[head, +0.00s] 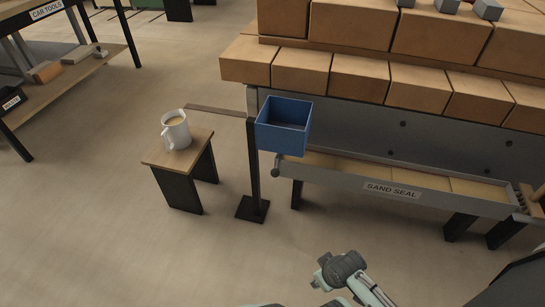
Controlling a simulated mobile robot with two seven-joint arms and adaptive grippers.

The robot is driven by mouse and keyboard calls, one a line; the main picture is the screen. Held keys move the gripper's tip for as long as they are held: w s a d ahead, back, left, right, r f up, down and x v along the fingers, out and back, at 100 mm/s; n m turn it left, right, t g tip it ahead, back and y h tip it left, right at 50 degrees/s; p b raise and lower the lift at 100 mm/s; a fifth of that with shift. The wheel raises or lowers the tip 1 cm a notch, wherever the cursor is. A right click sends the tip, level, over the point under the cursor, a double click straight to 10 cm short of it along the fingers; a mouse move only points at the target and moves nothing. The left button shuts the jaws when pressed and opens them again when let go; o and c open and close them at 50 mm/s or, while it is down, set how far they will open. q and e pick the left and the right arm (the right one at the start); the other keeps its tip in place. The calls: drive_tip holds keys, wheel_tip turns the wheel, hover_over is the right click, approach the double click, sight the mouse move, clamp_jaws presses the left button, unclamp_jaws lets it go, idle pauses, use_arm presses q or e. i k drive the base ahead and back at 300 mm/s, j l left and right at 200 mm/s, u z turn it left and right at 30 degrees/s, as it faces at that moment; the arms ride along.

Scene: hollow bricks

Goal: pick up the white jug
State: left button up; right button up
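The white jug (175,130) stands upright on a small stool with a wooden top (190,158), left of the middle in the head view. The jug is open at the top and holds something light brown. Its handle faces the lower left. Nothing touches the jug except the stool top under it. Parts of my own body show at the bottom edge, well below and to the right of the jug. I can make out no gripper fingers there, and neither gripper can be seen clearly.
A blue open box (284,125) is beside a dark post (254,170), right of the stool. A flat bar reaches from the post towards the jug. A long tray labelled SAND SEAL (390,189) and stacked brown blocks (420,87) fill the right. The floor in front is clear.

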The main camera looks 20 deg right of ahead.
sight(175, 133)
drive_tip(key=i+j+z, duration=0.1)
drive_tip(key=z, duration=0.35)
drive_tip(key=j+z, duration=0.25)
drive_tip(key=z, duration=0.25)
drive_tip(key=j+z, duration=0.2)
drive_tip(key=z, duration=0.25)
drive_tip(key=j+z, duration=0.3)
drive_tip(key=j, duration=0.25)
drive_tip(key=k+j+z, duration=0.1)
drive_tip(key=j+z, duration=0.15)
drive_tip(key=j, duration=0.3)
drive_tip(key=k+j, duration=0.1)
drive_tip(key=j, duration=0.25)
drive_tip(key=j+z, duration=0.15)
drive_tip(key=j, duration=0.25)
drive_tip(key=k+j, duration=0.2)
drive_tip(key=j, duration=0.15)
